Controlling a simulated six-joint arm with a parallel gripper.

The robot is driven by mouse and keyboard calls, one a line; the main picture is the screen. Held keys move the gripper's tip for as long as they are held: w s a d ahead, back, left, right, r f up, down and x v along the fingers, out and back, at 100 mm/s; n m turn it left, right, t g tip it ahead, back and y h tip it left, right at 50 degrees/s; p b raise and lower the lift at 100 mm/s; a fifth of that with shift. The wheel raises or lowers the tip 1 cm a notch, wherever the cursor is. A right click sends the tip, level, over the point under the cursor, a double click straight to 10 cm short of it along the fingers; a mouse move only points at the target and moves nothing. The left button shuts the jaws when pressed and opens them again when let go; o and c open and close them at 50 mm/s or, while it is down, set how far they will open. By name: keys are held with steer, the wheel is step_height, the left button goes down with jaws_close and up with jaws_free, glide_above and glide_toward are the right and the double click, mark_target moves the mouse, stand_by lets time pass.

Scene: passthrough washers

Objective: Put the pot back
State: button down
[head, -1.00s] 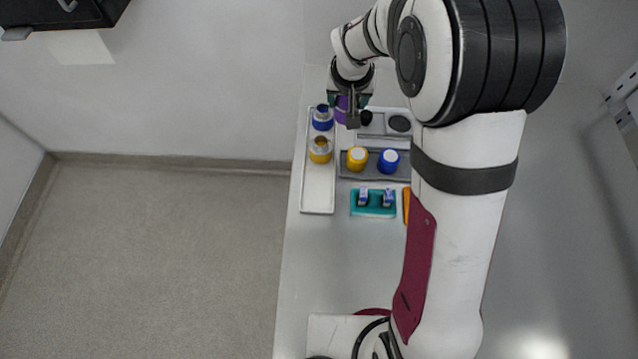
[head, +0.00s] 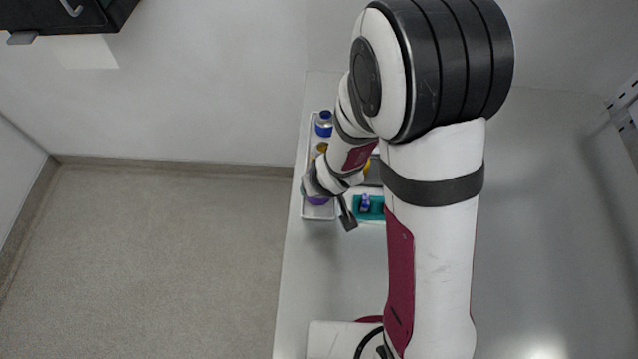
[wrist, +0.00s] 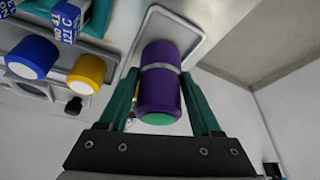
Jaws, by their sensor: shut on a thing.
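The purple pot (wrist: 160,90), with a grey band and a green end, is between the green fingers of my gripper (wrist: 165,105) in the wrist view. My gripper is shut on it. In the head view the purple pot (head: 317,201) shows only partly below my wrist, over the near end of the long white tray (head: 321,215). The tray rim (wrist: 193,50) also shows behind the pot in the wrist view. Whether the pot touches the tray floor I cannot tell. A blue pot (head: 323,124) and a partly hidden yellow pot (head: 321,147) stand farther back in the tray.
A blue-capped jar (wrist: 32,57) and a yellow-capped jar (wrist: 87,72) stand in a grey rack beside the tray. A teal holder (head: 370,213) with a blue-and-white labelled block (wrist: 66,22) is close to the right. My arm hides much of the rack. The table in front is clear.

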steer(key=shift+f, duration=0.25)
steer(key=shift+c, duration=0.4)
jaws_free()
steer(key=v, duration=0.4)
steer(key=shift+w, duration=0.1)
steer(key=shift+r, duration=0.1)
